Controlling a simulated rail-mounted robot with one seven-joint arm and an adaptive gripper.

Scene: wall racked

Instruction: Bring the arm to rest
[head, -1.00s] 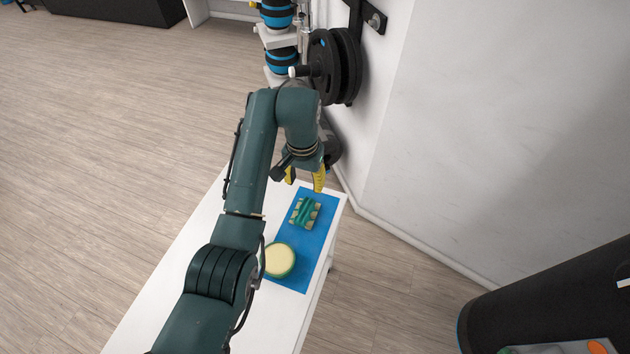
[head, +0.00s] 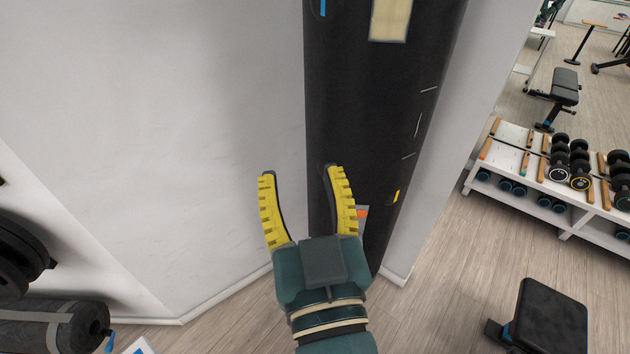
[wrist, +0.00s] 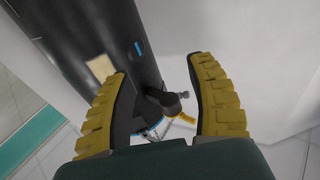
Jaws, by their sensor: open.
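My gripper (head: 300,172) is raised, open and empty, with its two yellow ribbed fingers spread. In the head view it points up the picture, in front of a white wall and the left side of a black hanging bag. In the wrist view my gripper (wrist: 160,65) shows nothing held between its fingers. The bag (wrist: 75,40) fills the upper left there, beyond the fingers. I cannot tell how far the fingertips are from the bag.
The black bag (head: 380,110) stands by the white wall (head: 150,110). Weight plates (head: 18,262) and a rolled black mat (head: 50,325) lie at left. A dumbbell rack (head: 560,175) and a black bench seat (head: 545,318) are at right. Some wood floor is clear.

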